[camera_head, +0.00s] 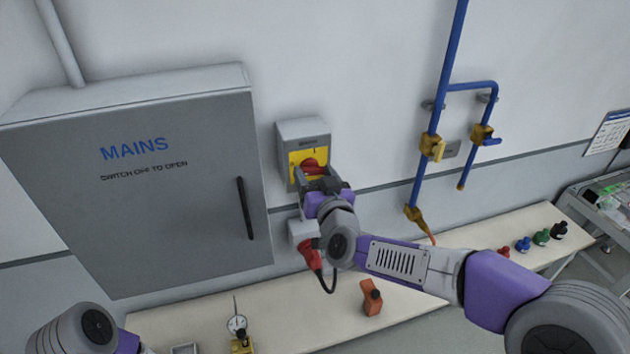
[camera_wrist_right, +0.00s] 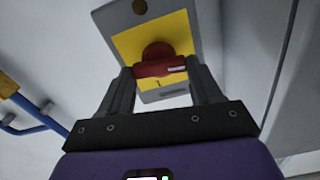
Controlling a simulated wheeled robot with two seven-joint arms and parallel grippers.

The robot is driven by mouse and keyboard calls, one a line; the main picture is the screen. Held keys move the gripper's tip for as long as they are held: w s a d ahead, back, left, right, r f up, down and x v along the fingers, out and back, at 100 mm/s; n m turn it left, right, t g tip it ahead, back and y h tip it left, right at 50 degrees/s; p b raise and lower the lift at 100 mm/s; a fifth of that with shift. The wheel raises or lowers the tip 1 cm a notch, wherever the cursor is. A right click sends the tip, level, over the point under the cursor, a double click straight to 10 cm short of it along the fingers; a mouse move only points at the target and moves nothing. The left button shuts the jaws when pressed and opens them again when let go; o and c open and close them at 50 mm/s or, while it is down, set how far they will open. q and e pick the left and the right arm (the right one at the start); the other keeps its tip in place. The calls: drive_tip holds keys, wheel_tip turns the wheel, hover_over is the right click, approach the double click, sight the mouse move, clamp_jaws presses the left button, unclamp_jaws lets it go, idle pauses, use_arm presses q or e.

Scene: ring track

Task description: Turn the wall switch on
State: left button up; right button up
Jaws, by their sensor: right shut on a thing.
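The wall switch is a grey box (camera_head: 303,128) on the wall with a yellow plate (camera_head: 296,160) and a red rotary knob (camera_head: 310,166). My right gripper (camera_head: 318,183) is at the front of the switch, shut on the red knob. In the right wrist view, the knob's red bar (camera_wrist_right: 158,67) lies across between the two fingers of the gripper (camera_wrist_right: 161,75), roughly level in the picture. The yellow plate (camera_wrist_right: 128,44) shows behind it. In the head view the gripper covers the lower part of the switch. Only part of my left arm shows, without its gripper.
A grey MAINS cabinet (camera_head: 140,220) with a dark handle (camera_head: 244,208) stands close left of the switch. A red plug (camera_head: 309,254) hangs below. Blue pipes (camera_head: 432,110) with yellow valves run at right. A bench (camera_head: 340,312) below holds an orange block (camera_head: 372,298) and a dial gauge (camera_head: 237,324).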

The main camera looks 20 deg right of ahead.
drive_tip(key=m+b, duration=0.2)
drive_tip(key=shift+f+m+b, duration=0.2)
drive_tip(key=shift+m+b, duration=0.1)
drive_tip(key=shift+b, duration=0.05)
drive_tip(key=m+b, duration=0.3)
drive_tip(key=m, duration=0.1)
drive_tip(key=shift+d+b, duration=0.1)
drive_tip(key=shift+b, duration=0.2)
drive_tip(key=m+b, duration=0.2)
drive_tip(key=m, duration=0.3)
drive_tip(key=shift+b, duration=0.4)
drive_tip(key=m+b, duration=0.2)
drive_tip(key=m, duration=0.2)
drive_tip(key=shift+m, duration=0.4)
drive_tip(key=o, duration=1.1)
drive_tip(key=shift+c, duration=0.2)
